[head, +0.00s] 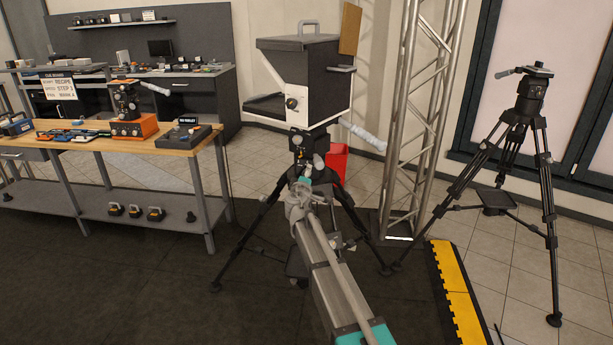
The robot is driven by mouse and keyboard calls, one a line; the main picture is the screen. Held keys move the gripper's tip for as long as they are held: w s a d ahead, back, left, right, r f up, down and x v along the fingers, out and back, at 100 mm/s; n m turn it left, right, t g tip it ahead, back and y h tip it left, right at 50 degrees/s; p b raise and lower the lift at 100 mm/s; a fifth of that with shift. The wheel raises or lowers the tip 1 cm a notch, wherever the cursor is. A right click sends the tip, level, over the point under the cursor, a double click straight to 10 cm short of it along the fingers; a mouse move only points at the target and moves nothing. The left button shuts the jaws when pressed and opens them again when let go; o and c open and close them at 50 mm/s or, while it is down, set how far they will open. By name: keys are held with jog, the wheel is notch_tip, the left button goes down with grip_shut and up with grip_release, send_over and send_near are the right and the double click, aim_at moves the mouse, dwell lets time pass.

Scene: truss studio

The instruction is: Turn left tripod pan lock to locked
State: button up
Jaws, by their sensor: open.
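The left tripod (265,218) stands in the middle of the head view, black, with its legs spread on the dark floor. Its head (302,148) carries a large black-and-white box-shaped rig with a pale pan handle (362,134) pointing right. A small grey knob (319,161) shows low on the right side of the head; I cannot tell if it is the pan lock or how it is set. My gripper (304,176) is open just below and in front of the head. My arm hides part of the tripod, and contact cannot be told.
A wooden workbench (85,137) with small gear stands left. A metal truss (408,125) rises right of the left tripod, with a red bin (338,158) behind. A yellow-black ramp (457,290) and a second tripod (528,95) are further right. Dark floor at front left is clear.

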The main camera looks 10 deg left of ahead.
jog(key=s, duration=0.7)
jog(key=shift+a, duration=0.1)
dwell(0.4)
jog(key=s+d+f+m+g+h, duration=0.2)
jog(key=s+d+f+m+g, duration=0.15)
jog(key=d, duration=0.45)
jog(key=s+d+f+m+g+h, duration=0.25)
jog(key=s+d+f, duration=0.2)
jog(key=d, duration=0.35)
jog(key=s+d+f+m+g+h, duration=0.1)
jog(key=s+d+f+m+g, duration=0.25)
jog(key=d, duration=0.45)
jog(key=s+d+f+m+g+y, duration=0.1)
jog(key=s+d+f+m+g, duration=0.15)
jog(key=s, duration=0.35)
jog(key=s+d+f+m+g+y, duration=0.1)
jog(key=s+d+f+g, duration=0.15)
jog(key=s, duration=0.35)
jog(key=s+a+f+g+y+p, duration=0.1)
jog(key=s+g+y, duration=0.3)
jog(key=s, duration=0.6)
notch_tip(320, 180, up, 11)
jog(key=p, duration=1.1)
jog(key=shift+m, duration=0.4)
jog(key=shift+t, duration=0.25)
